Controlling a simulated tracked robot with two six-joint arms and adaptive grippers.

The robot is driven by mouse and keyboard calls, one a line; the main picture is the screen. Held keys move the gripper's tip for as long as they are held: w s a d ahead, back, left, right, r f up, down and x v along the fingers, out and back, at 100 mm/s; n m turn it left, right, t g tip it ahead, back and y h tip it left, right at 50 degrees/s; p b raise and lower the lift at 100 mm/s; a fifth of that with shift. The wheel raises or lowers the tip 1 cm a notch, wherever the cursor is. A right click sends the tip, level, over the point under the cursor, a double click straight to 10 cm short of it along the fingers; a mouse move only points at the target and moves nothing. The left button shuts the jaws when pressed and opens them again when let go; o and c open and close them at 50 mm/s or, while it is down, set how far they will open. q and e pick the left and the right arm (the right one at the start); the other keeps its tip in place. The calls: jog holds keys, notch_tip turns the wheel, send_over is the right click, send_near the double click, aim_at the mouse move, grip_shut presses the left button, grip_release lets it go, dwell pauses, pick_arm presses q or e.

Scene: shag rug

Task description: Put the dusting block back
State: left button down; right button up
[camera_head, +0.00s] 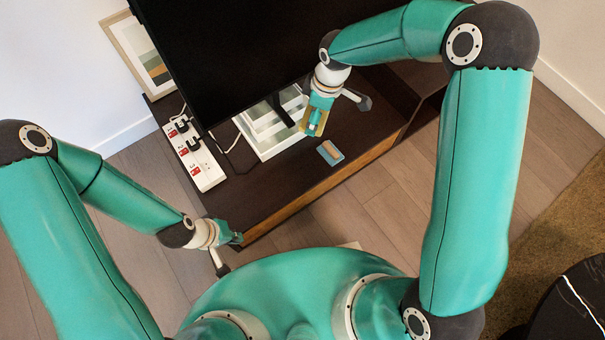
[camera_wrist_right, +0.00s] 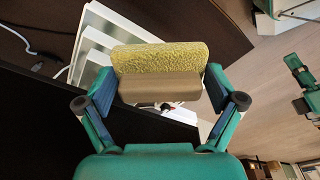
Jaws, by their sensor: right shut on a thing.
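The dusting block has a fuzzy yellow face and a tan body, and it shows in the right wrist view (camera_wrist_right: 160,74) between the fingers of my right gripper (camera_wrist_right: 160,95). In the head view, my right gripper (camera_head: 316,118) holds it above the dark cabinet, near the right end of a white divided tray (camera_head: 278,148). The tray also shows behind the block in the right wrist view (camera_wrist_right: 92,42). My left gripper (camera_head: 236,238) is empty-looking near the cabinet's front left corner; its fingers are too small to judge.
A small blue and brown block (camera_head: 330,152) lies on the dark cabinet (camera_head: 255,190), right of the tray. A white power strip (camera_head: 195,160) with plugs and cables lies to the left. A large black screen (camera_head: 230,50) stands behind.

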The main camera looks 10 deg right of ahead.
notch_tip(320, 180, down, 9)
jog(key=a+n+b, duration=0.2)
jog(key=a+n, duration=0.1)
jog(key=n, duration=0.3)
jog(key=b, duration=0.4)
send_over(303, 171)
jog(key=shift+g, duration=0.4)
jog(key=f, duration=1.4)
jog(key=shift+d, duration=0.3)
jog(key=shift+w+f+b, duration=0.1)
jog(key=shift+f+b, duration=0.75)
jog(key=shift+f, duration=1.85)
jog(key=shift+f, duration=0.15)
jog(key=o, duration=0.9)
jog(key=shift+c, duration=0.2)
